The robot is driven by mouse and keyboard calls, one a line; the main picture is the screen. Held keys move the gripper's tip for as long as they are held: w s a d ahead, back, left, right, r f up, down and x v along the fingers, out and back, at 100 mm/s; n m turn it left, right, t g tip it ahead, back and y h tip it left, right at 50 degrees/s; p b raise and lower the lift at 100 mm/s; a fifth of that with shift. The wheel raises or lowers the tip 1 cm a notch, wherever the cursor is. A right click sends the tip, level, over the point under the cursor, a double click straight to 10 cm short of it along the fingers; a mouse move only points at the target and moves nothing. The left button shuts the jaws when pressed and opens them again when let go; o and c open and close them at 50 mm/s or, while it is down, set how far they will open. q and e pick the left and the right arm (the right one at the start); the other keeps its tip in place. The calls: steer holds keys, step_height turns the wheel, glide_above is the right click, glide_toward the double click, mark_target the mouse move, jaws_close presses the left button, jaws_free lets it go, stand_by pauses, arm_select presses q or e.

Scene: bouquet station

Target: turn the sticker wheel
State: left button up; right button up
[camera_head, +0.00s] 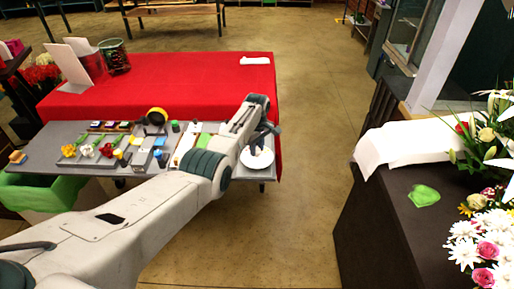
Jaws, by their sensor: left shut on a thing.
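A white round disc, which looks like the sticker wheel (258,160), is at the right end of the grey work table. My left arm comes in from the lower left and reaches over the table. My left gripper (265,134) is at the far edge of the disc, pointing down at it, and is shut on it. The arm's wrist hides part of the grip, and the fingertips are small, so the exact contact is hard to see. My right gripper is not in view.
On the right, a dark counter (375,220) carries a white cloth (405,143), a green piece (424,195) and flowers (487,235). The floor between is clear.

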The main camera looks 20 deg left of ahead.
mark_target(257, 150)
arm_select(q)
steer(key=o, duration=1)
steer(key=shift+w+r, duration=0.1)
step_height(257, 150, up, 11)
steer(key=b, duration=0.2)
steer(key=shift+f, duration=0.2)
